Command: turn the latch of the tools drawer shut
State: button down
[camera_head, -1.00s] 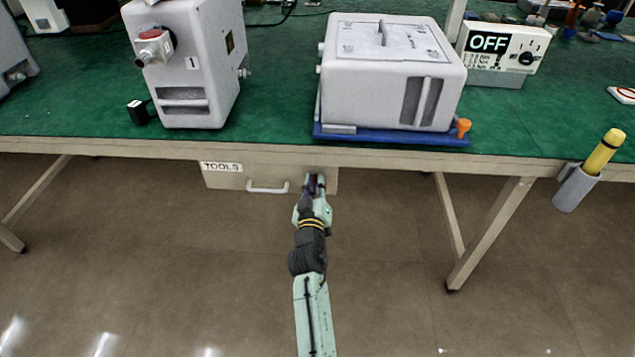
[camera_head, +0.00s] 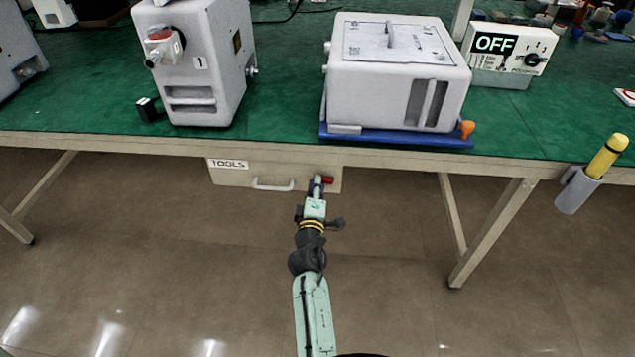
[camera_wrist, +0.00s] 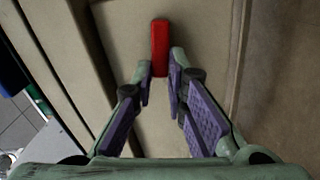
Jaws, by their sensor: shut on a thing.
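The tools drawer (camera_head: 232,178) is a pale front under the bench, with a TOOLS label and a white handle (camera_head: 272,186). Its latch is a red bar at the drawer's right end. In the head view the latch (camera_head: 328,180) lies about level, its free end pointing right. My gripper (camera_head: 317,186) is at the latch, in front of the drawer. In the wrist view the two purple-padded fingers (camera_wrist: 161,74) are closed about the lower end of the red latch (camera_wrist: 160,42). The latch's pivot is not clearly visible.
The green bench (camera_head: 285,85) overhangs the drawer. On it stand a grey pump unit (camera_head: 200,70), a white canister unit (camera_head: 390,75) on a blue tray, and an OFF switch box (camera_head: 505,50). A yellow-handled tool (camera_head: 607,157) sits in a grey holder at right. The floor below is clear.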

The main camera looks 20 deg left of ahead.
jog(key=shift+n, duration=0.8)
jog(key=c, duration=1.6)
grip_release()
jog(key=shift+f, duration=0.15)
jog(key=v, duration=0.7)
jog(key=shift+s, duration=0.25)
jog(key=shift+d, duration=0.1)
